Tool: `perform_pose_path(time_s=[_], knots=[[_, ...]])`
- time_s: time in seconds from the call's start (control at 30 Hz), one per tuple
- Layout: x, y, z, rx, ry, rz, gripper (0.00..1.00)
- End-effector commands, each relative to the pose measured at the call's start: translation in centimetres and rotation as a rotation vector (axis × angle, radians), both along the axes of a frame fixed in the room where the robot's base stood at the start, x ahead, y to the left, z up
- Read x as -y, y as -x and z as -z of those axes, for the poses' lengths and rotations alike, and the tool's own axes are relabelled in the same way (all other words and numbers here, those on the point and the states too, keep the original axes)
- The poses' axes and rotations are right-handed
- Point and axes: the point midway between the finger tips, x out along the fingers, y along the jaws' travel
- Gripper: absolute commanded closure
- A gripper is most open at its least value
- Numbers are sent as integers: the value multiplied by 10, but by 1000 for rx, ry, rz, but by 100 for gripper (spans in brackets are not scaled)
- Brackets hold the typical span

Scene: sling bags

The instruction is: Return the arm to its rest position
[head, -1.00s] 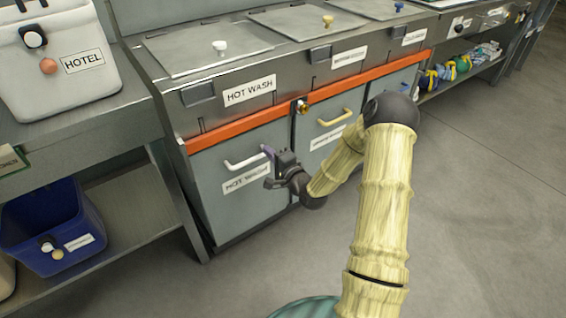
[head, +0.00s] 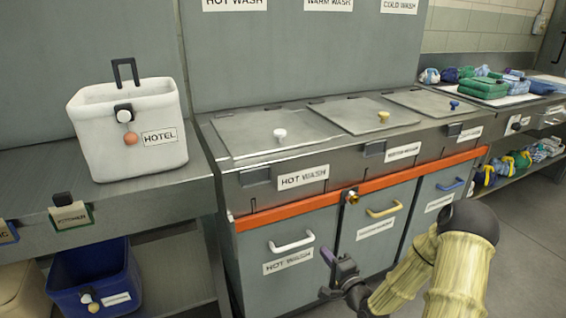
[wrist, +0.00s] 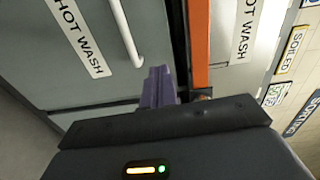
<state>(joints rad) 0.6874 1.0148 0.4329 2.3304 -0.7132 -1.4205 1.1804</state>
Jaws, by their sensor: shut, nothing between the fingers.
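My gripper (head: 331,258) is in front of the lower cabinet, just right of the white handle (head: 292,244) of the hot wash door (head: 280,285). Its purple fingers are shut with nothing between them. In the wrist view the shut fingers (wrist: 158,88) point at the door, beside the white handle (wrist: 127,35) and apart from it as far as I can tell. My pale ribbed arm reaches in from the lower right of the head view.
A white HOTEL bin (head: 128,130) stands on the left counter, with a blue bin (head: 95,280) below. An orange rail (head: 290,210) runs above the shut doors. The lids (head: 275,133) on top are shut. Folded cloths (head: 490,86) lie at the right. Open floor (head: 535,235) is at right.

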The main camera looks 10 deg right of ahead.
Motion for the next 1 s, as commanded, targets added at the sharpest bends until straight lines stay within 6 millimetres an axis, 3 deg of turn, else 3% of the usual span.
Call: perform_pose_path(time_s=[0.27,0.47,0.7,1.0], knots=[[-20,6,8,-157,385,-94,100],[-23,28,9,-323,767,-194,100],[-18,74,-9,-510,1118,-329,100],[-22,151,-45,-697,1353,-552,100]])
